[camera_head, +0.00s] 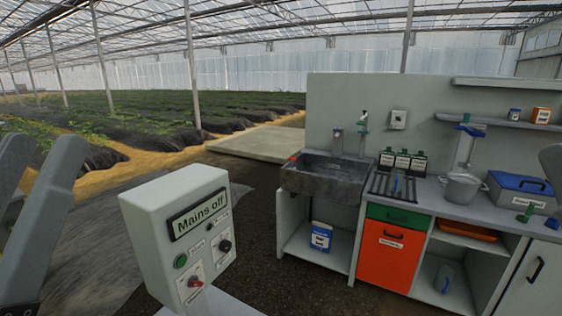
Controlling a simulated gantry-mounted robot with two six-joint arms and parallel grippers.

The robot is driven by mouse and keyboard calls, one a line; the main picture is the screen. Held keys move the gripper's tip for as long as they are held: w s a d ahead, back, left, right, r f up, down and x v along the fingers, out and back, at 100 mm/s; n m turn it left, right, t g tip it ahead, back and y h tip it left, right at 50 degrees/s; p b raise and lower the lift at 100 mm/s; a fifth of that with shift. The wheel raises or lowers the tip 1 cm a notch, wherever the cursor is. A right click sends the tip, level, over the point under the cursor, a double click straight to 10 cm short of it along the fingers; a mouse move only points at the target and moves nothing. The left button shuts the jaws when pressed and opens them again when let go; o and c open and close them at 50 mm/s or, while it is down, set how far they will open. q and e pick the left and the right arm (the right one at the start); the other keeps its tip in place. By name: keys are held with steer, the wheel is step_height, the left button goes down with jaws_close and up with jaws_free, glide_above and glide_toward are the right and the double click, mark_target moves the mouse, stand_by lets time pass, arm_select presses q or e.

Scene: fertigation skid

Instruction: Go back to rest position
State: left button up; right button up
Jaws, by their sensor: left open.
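My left gripper (42,150) shows large at the left edge. Its two grey fingers stand apart, with nothing visible between them. It is left of the grey control box (168,222), with a gap between them. A grey piece at the right edge looks like the tip of my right gripper (551,165). The rest of it is outside the picture, so its jaws cannot be judged.
An orange cabinet door (388,254) is below. Dark floor lies between control box and bench. Crop rows fill the back left.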

step_height(320, 180, up, 42)
steer(key=p, duration=3.8)
step_height(320, 180, down, 62)
steer(key=b, duration=6.1)
steer(key=shift+r+b, duration=0.2)
steer(key=shift+b, duration=0.15)
